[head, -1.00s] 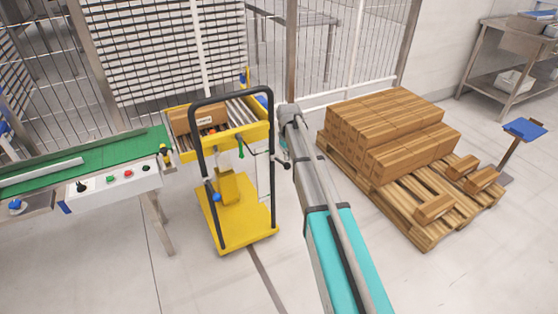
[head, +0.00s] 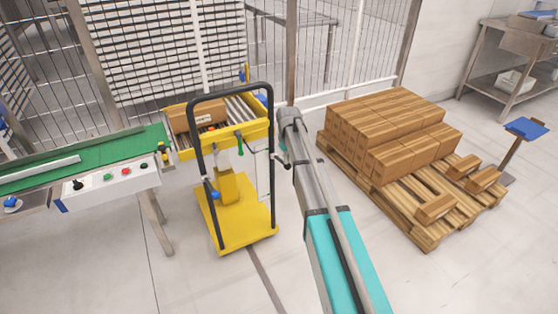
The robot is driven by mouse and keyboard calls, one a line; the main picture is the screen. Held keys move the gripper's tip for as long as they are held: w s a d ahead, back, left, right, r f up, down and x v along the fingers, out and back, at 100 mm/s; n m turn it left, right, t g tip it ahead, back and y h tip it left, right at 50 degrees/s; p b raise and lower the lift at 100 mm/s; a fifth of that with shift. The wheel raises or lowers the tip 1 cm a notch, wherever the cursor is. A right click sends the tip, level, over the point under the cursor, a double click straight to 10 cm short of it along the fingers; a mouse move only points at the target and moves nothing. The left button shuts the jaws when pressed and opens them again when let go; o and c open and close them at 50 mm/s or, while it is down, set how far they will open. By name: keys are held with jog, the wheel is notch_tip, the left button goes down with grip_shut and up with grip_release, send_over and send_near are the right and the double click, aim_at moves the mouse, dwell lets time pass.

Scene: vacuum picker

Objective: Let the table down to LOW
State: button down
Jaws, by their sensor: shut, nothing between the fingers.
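The yellow lift table (head: 258,132) is a wheeled cart with a roller top, beside the end of the green conveyor. A black push handle (head: 194,160) arches up in front of it. A green lever (head: 239,145) and a red knob (head: 211,129) show near the top's front edge. A cardboard box (head: 186,120) with a white label lies on the rollers. The top stands well above the yellow base (head: 240,231). My gripper (head: 272,155) is a small dark shape just right of the handle, shut and empty. I cannot tell whether it touches the cart.
The green conveyor (head: 95,158) with a button panel (head: 115,183) stands at the left. A wooden pallet (head: 405,222) with stacked boxes (head: 385,130) is at the right. A mesh fence (head: 345,50) closes the back. Floor in front of the cart is clear.

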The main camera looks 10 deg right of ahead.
dwell(0.3)
jog(key=shift+s+f+b, duration=0.2)
jog(key=shift+f+b, duration=0.55)
